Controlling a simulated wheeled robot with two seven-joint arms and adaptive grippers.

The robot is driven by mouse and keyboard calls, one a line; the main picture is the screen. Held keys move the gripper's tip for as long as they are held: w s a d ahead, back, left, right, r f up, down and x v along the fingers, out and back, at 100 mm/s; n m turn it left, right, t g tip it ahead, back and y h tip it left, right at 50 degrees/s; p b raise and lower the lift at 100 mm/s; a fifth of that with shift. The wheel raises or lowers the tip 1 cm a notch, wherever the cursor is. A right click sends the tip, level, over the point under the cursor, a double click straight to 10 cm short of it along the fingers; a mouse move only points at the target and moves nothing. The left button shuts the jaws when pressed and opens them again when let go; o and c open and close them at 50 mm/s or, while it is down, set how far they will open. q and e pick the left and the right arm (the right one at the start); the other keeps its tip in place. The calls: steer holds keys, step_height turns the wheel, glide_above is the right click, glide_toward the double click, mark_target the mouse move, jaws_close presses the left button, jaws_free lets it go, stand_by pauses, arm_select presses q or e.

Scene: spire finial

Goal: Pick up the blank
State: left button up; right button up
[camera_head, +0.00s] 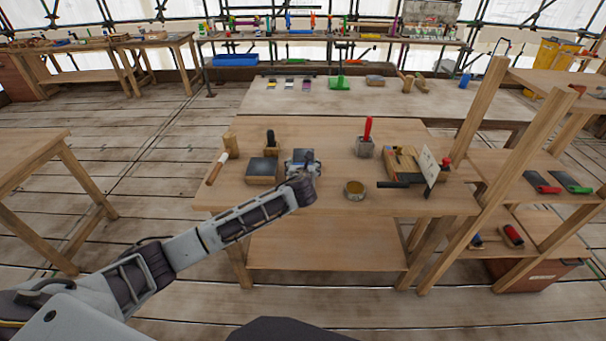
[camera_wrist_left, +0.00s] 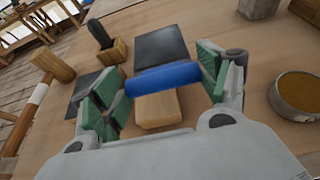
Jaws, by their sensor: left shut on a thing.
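The blank looks to be the blue cylinder (camera_wrist_left: 163,78) lying crosswise between the green-padded fingers of my left gripper (camera_wrist_left: 160,90) in the left wrist view. The gripper is shut on it, with a pad at each end. A pale wooden block (camera_wrist_left: 157,109) shows just below the cylinder in that view; I cannot tell whether they touch. In the head view my left gripper (camera_head: 302,178) is over the middle workbench, and its wrist hides the blank. My right gripper is not in view.
A dark plate (camera_wrist_left: 160,45), a brush in a wooden holder (camera_wrist_left: 105,48) and a round tin (camera_head: 354,190) are close by. A red-handled tool (camera_head: 367,135) stands farther right on the workbench (camera_head: 325,205).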

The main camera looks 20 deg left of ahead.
arm_select(q)
step_height(320, 180, up, 5)
steer(key=shift+f, duration=0.2)
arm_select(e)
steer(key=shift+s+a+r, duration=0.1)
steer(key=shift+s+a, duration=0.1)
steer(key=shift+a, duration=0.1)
